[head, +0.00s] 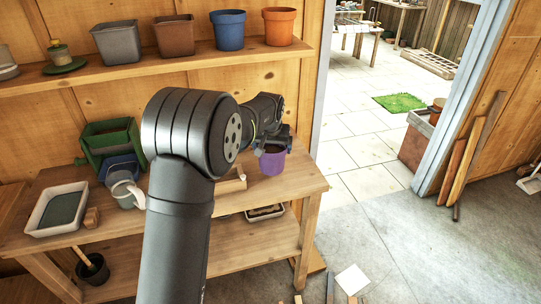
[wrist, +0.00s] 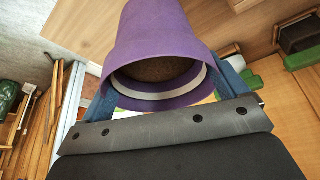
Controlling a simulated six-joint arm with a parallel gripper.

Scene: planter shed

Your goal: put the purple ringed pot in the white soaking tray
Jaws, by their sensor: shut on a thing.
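The purple ringed pot (head: 273,163) is at the right end of the workbench, below my gripper (head: 270,143). In the wrist view the pot (wrist: 165,30) has its open mouth towards me, with a pale ring inside the rim and dark brown inside. My gripper's bluish fingers are on both sides of its rim, shut on it. I cannot tell whether the pot's base touches the bench. The white soaking tray (head: 36,221), with a grey-green surface inside, is at the left end of the bench.
Green and blue containers (head: 110,140) and a grey watering can (head: 124,190) stand between tray and arm. Several pots, including a blue one (head: 229,30), line the shelf above. Another pale tray (head: 264,212) is on the lower shelf.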

